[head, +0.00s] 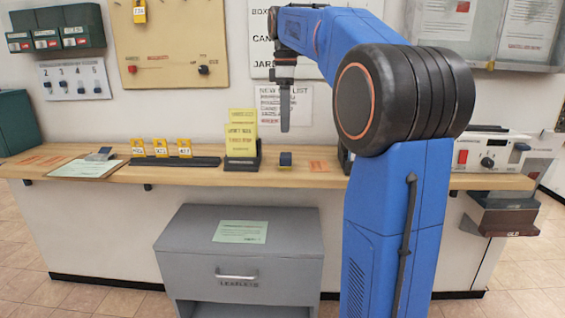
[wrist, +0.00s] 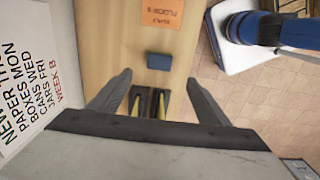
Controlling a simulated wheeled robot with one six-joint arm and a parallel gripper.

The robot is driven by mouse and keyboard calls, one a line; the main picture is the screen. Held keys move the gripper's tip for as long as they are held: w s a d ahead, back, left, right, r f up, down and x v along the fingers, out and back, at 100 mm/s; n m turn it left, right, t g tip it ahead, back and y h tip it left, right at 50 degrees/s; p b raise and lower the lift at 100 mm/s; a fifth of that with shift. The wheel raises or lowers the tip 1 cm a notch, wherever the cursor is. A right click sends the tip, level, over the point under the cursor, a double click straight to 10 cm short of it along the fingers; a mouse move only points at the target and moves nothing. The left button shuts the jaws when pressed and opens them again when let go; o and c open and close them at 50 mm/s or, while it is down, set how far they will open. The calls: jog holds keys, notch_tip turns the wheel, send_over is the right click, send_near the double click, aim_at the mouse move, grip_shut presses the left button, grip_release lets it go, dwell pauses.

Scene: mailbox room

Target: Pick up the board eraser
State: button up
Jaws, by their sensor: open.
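The board eraser seems to be the small dark blue block (head: 285,160) on the wooden counter, just right of the yellow card stand. In the wrist view the blue block (wrist: 159,61) lies on the counter, beyond the fingertips and roughly centred between them. My gripper (head: 285,128) hangs pointing down above the counter, over the area of the block and apart from it. In the wrist view my gripper (wrist: 159,85) has its two fingers spread wide with nothing held between them.
The black stand with yellow cards (head: 241,145) rises close left of the block; it shows between my fingers in the wrist view (wrist: 150,103). An orange card (head: 320,166) lies flat to the right. A grey drawer cabinet (head: 240,280) stands below. The wall is close behind.

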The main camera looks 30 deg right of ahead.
aim_at(286, 155)
notch_tip(286, 155, down, 12)
jog(key=shift+d+f, duration=0.1)
jog(key=shift+f, duration=0.15)
jog(key=c, duration=1.1)
